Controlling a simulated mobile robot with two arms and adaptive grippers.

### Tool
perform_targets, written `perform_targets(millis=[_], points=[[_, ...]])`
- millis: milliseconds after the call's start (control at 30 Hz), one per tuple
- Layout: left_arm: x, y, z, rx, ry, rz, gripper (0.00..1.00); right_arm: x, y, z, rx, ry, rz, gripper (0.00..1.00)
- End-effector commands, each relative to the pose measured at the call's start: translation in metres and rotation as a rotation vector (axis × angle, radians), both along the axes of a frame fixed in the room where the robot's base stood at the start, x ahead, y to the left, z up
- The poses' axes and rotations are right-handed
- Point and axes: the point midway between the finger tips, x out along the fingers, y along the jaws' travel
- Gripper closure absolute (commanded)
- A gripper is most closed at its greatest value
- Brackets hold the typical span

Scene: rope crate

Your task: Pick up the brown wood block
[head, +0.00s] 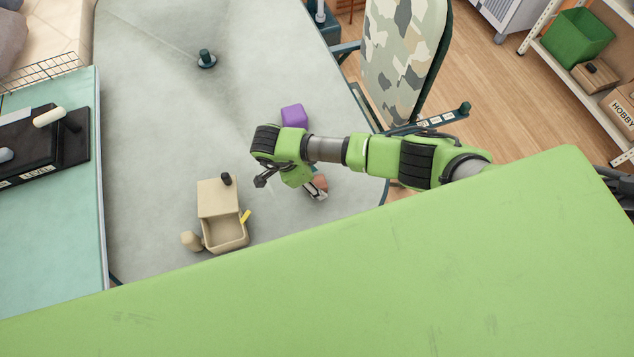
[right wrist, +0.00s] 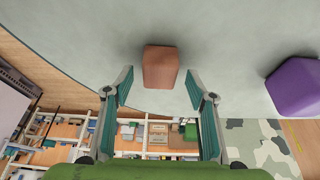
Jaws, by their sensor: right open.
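The brown wood block (right wrist: 161,68) sits on the grey table top in the right wrist view. It lies just beyond the fingertips and between their lines, apart from both. In the head view a small part of the block (head: 321,182) shows beside my right gripper, which hides the rest. My right gripper (right wrist: 160,88) is open and empty, with one teal-padded finger on each side. In the head view my right gripper (head: 290,187) is low over the table's right part. My left gripper is not in view.
A purple block (head: 293,116) stands near the brown one and also shows in the right wrist view (right wrist: 295,87). A beige open box (head: 226,233) with a yellow piece stands to the left. A dark knob (head: 206,60) is at the back. A camouflage chair (head: 402,50) borders the table's right edge.

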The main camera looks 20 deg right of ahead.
Motion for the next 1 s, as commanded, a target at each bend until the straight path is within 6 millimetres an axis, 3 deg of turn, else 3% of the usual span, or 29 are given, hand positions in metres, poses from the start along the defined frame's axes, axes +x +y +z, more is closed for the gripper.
perform_targets(millis=[67,233,267,667,933,1000], points=[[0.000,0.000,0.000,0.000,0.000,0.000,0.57,0.000,0.000,0.000,0.000,0.000,0.000,0.49],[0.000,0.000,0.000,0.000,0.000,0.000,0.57,0.000,0.000,0.000,0.000,0.000,0.000,0.88],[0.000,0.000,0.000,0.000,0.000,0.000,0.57,0.000,0.000,0.000,0.000,0.000,0.000,0.90],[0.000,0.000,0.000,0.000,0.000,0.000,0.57,0.000,0.000,0.003,0.001,0.000,-0.001,0.90],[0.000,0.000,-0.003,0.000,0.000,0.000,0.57,0.001,0.000,0.030,0.001,-0.003,0.002,0.90],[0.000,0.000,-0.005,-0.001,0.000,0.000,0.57,-0.006,0.003,0.038,0.003,-0.001,0.004,0.90]])
